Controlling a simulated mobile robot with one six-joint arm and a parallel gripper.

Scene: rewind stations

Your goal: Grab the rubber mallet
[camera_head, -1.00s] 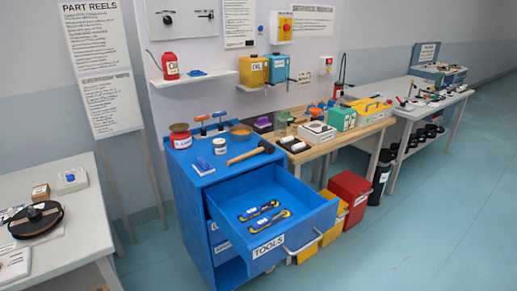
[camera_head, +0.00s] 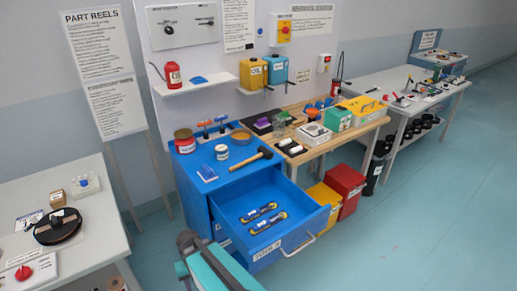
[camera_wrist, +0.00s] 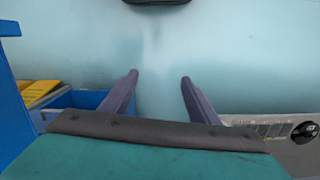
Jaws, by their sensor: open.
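The rubber mallet (camera_head: 246,161) lies on the blue top of the tool cabinet (camera_head: 203,166) in the head view. Its wooden handle points to the lower left and its black head is at the right, near the cabinet's edge. My gripper (camera_wrist: 160,78) shows in the wrist view with its two purple-grey fingers apart and nothing between them. Pale floor lies beyond the fingers. The mallet is not visible in the wrist view. In the head view my teal arm is at the bottom, in front of the cabinet, and the fingers are not visible there.
The TOOLS drawer (camera_head: 290,222) is pulled out, with two dark-and-yellow tools inside. A red can (camera_head: 185,141), a white jar (camera_head: 221,152), blue-handled tools and an orange bowl (camera_head: 241,135) stand around the mallet. Red (camera_head: 346,188) and yellow (camera_head: 325,200) bins stand right of the drawer.

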